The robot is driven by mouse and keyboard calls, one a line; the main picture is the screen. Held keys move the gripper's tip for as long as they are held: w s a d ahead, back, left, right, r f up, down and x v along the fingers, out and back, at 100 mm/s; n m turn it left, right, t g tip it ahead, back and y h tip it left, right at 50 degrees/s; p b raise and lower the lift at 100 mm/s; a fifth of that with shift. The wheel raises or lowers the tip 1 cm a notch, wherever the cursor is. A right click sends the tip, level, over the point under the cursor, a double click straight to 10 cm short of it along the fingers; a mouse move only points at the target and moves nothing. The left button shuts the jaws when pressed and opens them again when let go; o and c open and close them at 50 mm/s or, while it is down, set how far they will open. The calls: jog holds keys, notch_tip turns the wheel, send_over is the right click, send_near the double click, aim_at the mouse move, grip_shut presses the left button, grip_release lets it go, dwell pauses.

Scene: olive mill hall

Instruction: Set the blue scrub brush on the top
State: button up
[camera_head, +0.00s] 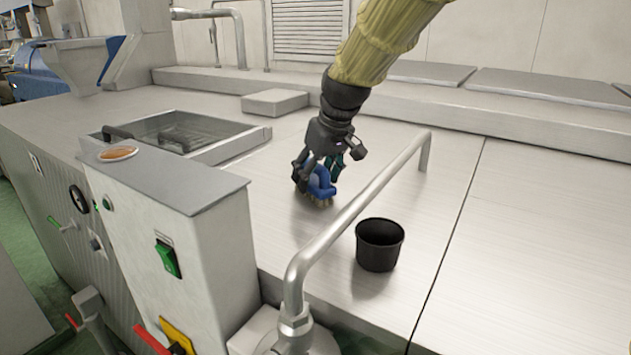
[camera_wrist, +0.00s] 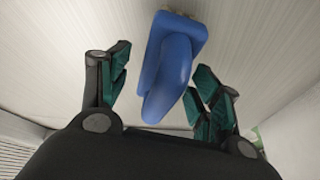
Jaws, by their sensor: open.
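The blue scrub brush (camera_head: 321,184) stands bristles down on the steel surface, below my gripper (camera_head: 325,172). In the wrist view the blue scrub brush (camera_wrist: 170,62) lies between the two green-padded fingers of my gripper (camera_wrist: 160,88). The fingers are spread, with a gap on each side of the brush handle. The top (camera_head: 190,190) of the grey control cabinet is at the left, with a small brownish round dish (camera_head: 118,153) on it. Part of the brush is hidden behind the fingers in the head view. Which surface the task calls the top is not clear from the frames.
A black cup (camera_head: 380,245) stands on the steel surface to the right of the brush. A bent metal pipe (camera_head: 350,212) rises between my gripper and the cup. A recessed basin with a lid (camera_head: 178,132) lies to the left. The steel at the right is clear.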

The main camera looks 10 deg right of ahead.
jog(key=v, duration=0.8)
jog(key=shift+w+a+r, duration=0.1)
jog(key=shift+w, duration=0.05)
jog(key=p+v, duration=0.2)
jog(key=p, duration=0.2)
jog(key=shift+s+r+p, duration=0.1)
jog(key=shift+s+p, duration=0.15)
jog(key=shift+p, duration=0.1)
